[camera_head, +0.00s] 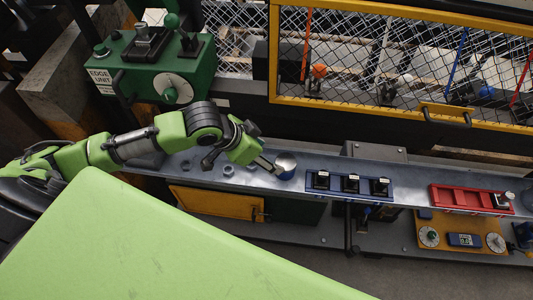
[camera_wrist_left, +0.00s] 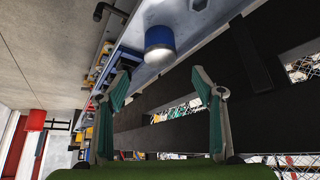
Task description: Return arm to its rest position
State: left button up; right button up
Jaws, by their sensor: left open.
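My left arm comes in from the left in the head view and reaches over the grey metal shelf (camera_head: 225,172). My left gripper (camera_head: 268,163) is close to a small blue cylinder with a pale metallic top (camera_head: 286,165) on the shelf. In the left wrist view, the fingers of my left gripper (camera_wrist_left: 163,85) are spread wide with nothing between them. The blue cylinder (camera_wrist_left: 159,42) shows beyond the fingertips there, apart from them. My right gripper does not show.
A blue tray (camera_head: 350,194) with black-handled pieces and a red tray (camera_head: 462,206) sit farther right on the shelf. A green unit (camera_head: 135,75) with a dial stands at upper left. A yellow-framed mesh guard (camera_head: 400,104) is behind the shelf.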

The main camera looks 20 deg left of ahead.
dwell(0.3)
pick_arm(q)
jog(key=s+d+f+n, duration=0.1)
jog(key=s+d+f, duration=0.2)
jog(key=s+d, duration=0.35)
jog(key=s+a+f+n+g+y, duration=0.2)
jog(key=s+a+f+n+y, duration=0.2)
jog(key=s+a, duration=0.7)
notch_tip(320, 180, down, 25)
jog(key=s+d+g, duration=0.1)
jog(key=s+d, duration=0.1)
jog(key=d, duration=0.1)
jog(key=s+a+f+g+b, duration=0.1)
jog(key=s+a+f, duration=0.2)
jog(key=s+f, duration=1.5)
jog(key=shift+a+f, duration=0.15)
